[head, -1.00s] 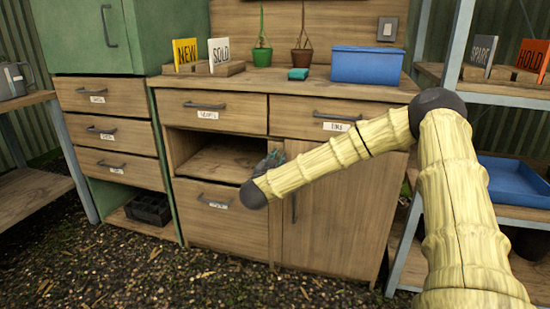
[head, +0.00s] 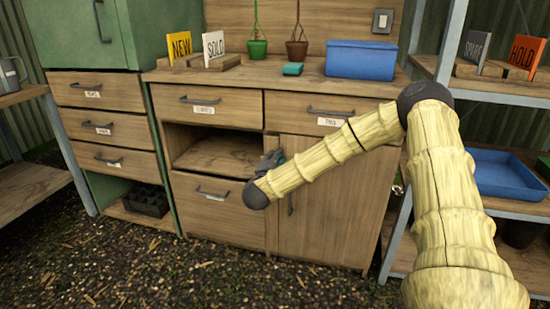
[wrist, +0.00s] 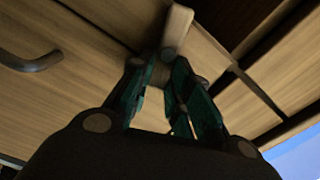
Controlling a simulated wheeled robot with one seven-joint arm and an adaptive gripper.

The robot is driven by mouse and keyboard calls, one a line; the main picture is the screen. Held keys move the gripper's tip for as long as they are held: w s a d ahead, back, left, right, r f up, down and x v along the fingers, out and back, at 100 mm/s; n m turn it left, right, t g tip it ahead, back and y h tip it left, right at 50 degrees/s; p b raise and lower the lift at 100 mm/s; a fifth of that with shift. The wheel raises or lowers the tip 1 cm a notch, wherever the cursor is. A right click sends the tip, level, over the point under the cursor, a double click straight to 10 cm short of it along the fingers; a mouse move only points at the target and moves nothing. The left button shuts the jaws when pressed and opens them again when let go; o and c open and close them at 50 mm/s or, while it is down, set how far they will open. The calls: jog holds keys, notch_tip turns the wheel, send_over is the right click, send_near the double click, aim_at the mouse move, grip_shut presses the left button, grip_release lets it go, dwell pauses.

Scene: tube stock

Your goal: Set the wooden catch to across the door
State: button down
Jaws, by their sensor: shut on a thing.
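The wooden catch (wrist: 177,30) is a small pale block with rounded ends in the wrist view, against the cabinet front. My gripper (wrist: 172,62) is shut on it, with the dark green fingers on either side of its near end. In the head view my gripper (head: 271,160) is at the upper left corner of the cabinet door (head: 325,205), beside the open shelf. My gripper and wrist hide the catch there. The door looks closed. I cannot tell whether the catch lies fully across the door edge.
The open shelf (head: 222,156) lies left of the door, with a drawer (head: 215,215) below and labelled drawers above. On the counter (head: 260,78) stand signs, small pots and a blue box (head: 361,60). A rack with a blue tray (head: 505,175) stands right. The gravel floor in front is clear.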

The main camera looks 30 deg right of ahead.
jog(key=shift+s+d+f+m+b, duration=0.15)
jog(key=shift+f+m, duration=0.1)
jog(key=shift+m, duration=0.7)
jog(key=shift+d+f+m+b, duration=0.15)
jog(key=shift+f+m, duration=0.1)
jog(key=shift+m, duration=0.7)
jog(key=shift+a, duration=0.1)
jog(key=c, duration=1.3)
grip_release()
jog(key=shift+a, duration=0.1)
jog(key=v, duration=1.2)
